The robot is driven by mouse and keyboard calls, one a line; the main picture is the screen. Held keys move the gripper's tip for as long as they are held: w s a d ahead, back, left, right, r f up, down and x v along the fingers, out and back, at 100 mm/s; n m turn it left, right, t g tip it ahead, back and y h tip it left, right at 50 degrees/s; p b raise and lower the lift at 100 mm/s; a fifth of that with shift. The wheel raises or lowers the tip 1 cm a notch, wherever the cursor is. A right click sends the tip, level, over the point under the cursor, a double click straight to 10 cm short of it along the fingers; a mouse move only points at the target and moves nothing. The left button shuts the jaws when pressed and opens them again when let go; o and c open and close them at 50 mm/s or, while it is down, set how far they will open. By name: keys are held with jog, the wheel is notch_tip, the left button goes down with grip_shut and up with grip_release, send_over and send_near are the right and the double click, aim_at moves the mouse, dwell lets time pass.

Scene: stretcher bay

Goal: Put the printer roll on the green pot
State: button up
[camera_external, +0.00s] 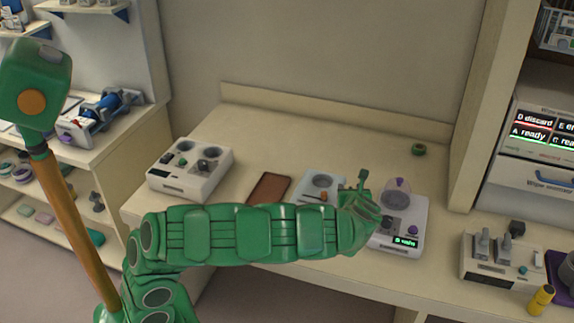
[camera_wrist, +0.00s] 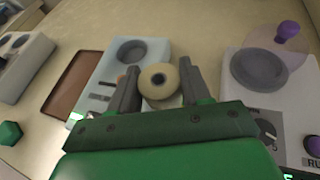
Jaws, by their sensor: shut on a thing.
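The printer roll (camera_wrist: 160,80) is a cream ring with a dark centre in the wrist view. My gripper (camera_wrist: 159,70) is shut on it, one dark finger on each side. In the external view my gripper (camera_external: 360,191) is over the worktop between two devices, and I cannot make out the roll there. A small round green thing with a darker middle, which looks like the green pot (camera_external: 418,149), stands at the back right of the worktop. It is beyond my gripper and apart from it.
A pale device with a round well (camera_wrist: 137,50) lies below the roll. A device with a clear domed lid and purple knobs (camera_external: 407,239) is to the right. A brown tray (camera_external: 269,188) and a white device (camera_external: 190,170) are to the left. The rear worktop is mostly clear.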

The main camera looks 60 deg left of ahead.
jog(key=shift+w+a+f, duration=0.15)
jog(key=shift+w+f, duration=0.4)
jog(key=shift+f, duration=0.15)
jog(key=shift+w+a+f, duration=0.1)
jog(key=shift+w+f, duration=0.45)
jog(key=shift+f, duration=0.15)
jog(key=shift+w+f, duration=0.1)
jog(key=shift+f, duration=1.45)
jog(key=shift+f, duration=0.15)
jog(key=o, duration=1.1)
jog(key=shift+c, duration=0.2)
jog(key=shift+d+r, duration=0.1)
jog(key=shift+r, duration=0.1)
jog(key=v, duration=1.2)
